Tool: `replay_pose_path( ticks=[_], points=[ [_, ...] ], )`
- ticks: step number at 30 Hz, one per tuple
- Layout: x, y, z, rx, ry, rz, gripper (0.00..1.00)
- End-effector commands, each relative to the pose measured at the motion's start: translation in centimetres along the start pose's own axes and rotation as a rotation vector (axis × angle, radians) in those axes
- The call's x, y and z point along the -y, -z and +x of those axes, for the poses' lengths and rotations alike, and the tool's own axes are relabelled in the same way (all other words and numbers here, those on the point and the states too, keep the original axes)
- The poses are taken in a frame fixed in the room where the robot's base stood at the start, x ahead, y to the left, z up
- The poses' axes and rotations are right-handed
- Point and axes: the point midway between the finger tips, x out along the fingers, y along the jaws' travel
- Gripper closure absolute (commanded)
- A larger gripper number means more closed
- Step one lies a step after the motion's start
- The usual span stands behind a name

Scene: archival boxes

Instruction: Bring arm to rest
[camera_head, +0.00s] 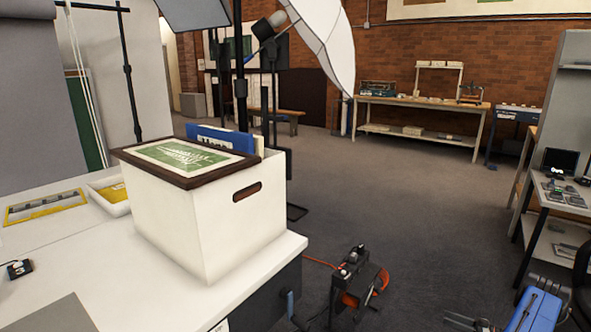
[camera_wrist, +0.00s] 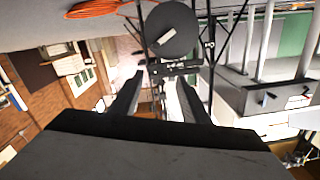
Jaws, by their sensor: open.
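My gripper (camera_head: 462,322) shows at the bottom right edge of the head view, low over the floor, at the end of my blue arm. In the wrist view my gripper (camera_wrist: 158,98) has its two dark fingers spread apart with nothing held between them. A white archival box (camera_head: 226,212) stands on the white table (camera_head: 262,262) at the left, well apart from my gripper. A dark-framed green picture (camera_head: 188,160) lies across the box's top. A blue folder (camera_head: 222,136) stands upright behind the picture.
An orange cable reel (camera_head: 360,285) stands on the floor by the table. A grey shelf (camera_head: 562,190) with devices stands at the right, near my arm. A workbench (camera_head: 420,105) is against the brick wall. The carpet (camera_head: 400,200) between is clear.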

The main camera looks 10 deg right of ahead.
Motion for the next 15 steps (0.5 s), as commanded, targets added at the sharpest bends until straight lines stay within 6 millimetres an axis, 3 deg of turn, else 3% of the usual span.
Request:
replay_pose_path(
  ticks=[8,15],
  points=[
    [0.9,3.6,2.5,0.062,0.044,0.046,0.58],
    [2.8,8.7,6.2,0.161,0.102,0.113,0.58]
  ],
)
